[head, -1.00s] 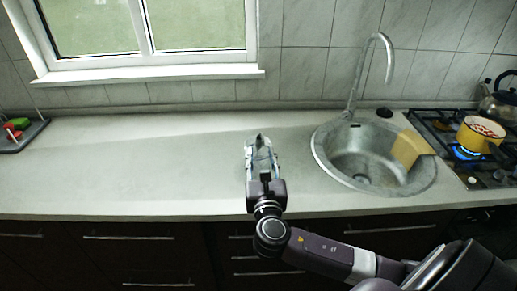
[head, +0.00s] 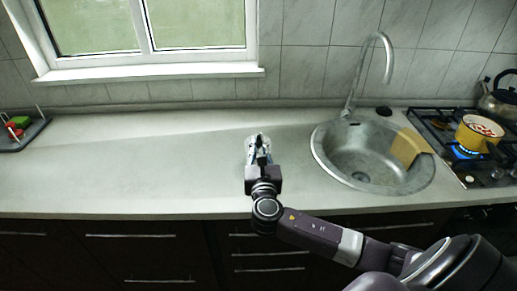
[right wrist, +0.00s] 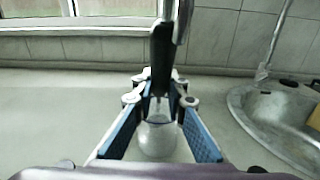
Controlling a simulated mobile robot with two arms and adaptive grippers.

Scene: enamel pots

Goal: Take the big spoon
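My right gripper (head: 258,142) is above the counter, left of the sink. In the right wrist view its blue-padded fingers (right wrist: 160,98) converge on a dark upright utensil. This dark utensil (right wrist: 161,55) appears to be the big spoon; its end shape is unclear. A thin grey upright piece (right wrist: 183,20) shows just right of it. A pale, glassy container (right wrist: 157,137) shows below, between the fingers. In the head view the gripper hides most of these things. My left gripper is not in view.
The sink (head: 360,172) with its tall tap is to the right, with a tan board (head: 405,147) at its edge. Beyond it, a yellow pot (head: 477,135) is on a lit gas burner. A dark tray (head: 25,133) is at far left. The counter (head: 120,165) between is clear.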

